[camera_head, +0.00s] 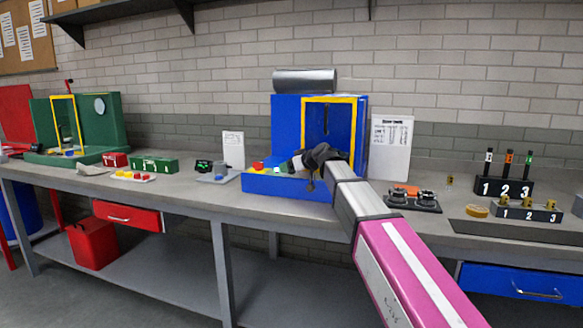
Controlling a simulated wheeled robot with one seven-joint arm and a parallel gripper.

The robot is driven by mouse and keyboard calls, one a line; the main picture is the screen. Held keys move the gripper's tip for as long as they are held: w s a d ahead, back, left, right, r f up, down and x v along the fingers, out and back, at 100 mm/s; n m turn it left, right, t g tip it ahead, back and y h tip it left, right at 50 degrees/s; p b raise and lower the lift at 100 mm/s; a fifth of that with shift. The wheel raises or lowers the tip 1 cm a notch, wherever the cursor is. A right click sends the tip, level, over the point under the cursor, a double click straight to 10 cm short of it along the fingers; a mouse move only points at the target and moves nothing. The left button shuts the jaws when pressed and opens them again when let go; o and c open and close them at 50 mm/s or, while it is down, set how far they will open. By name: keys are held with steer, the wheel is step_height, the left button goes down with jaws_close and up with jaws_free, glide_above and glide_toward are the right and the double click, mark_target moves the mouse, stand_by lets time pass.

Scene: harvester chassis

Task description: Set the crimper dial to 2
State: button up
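The blue machine with a yellow frame (284,120), which appears to be the crimper, stands on the bench at the middle. Its low blue front panel (262,184) carries a red button (257,166) at the left. My pink and grey arm reaches in from the lower right. My dark gripper (306,168) is at the front panel, over its middle and right part. A small pale and greenish part (288,166) shows just left of the gripper. The dial and its setting cannot be made out; my gripper covers part of the panel. Whether the fingers touch anything is unclear.
A green machine (115,120) stands at the far left. A white sheet (391,148) stands right of the blue machine. Numbered black blocks (504,189) and a dark fixture (412,199) are on the right of the bench. Small boxes (154,165) sit left of the blue machine.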

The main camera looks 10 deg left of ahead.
steer(key=c, duration=0.9)
steer(key=m+t+h, duration=0.4)
steer(key=m, duration=0.1)
steer(key=shift+t, duration=0.3)
steer(key=m+t+h, duration=0.1)
steer(key=m+h, duration=0.2)
steer(key=m+t+h, duration=0.1)
steer(key=m+h, duration=0.2)
steer(key=shift+a+h, duration=0.15)
steer(key=shift+h, duration=0.15)
steer(key=m+g+h, duration=0.1)
steer(key=m+h, duration=0.4)
steer(key=h, duration=0.1)
steer(key=shift+w+m, duration=0.1)
steer(key=shift+m, duration=0.2)
steer(key=shift+m+g+h, duration=1.6)
steer(key=shift+m+h, duration=0.6)
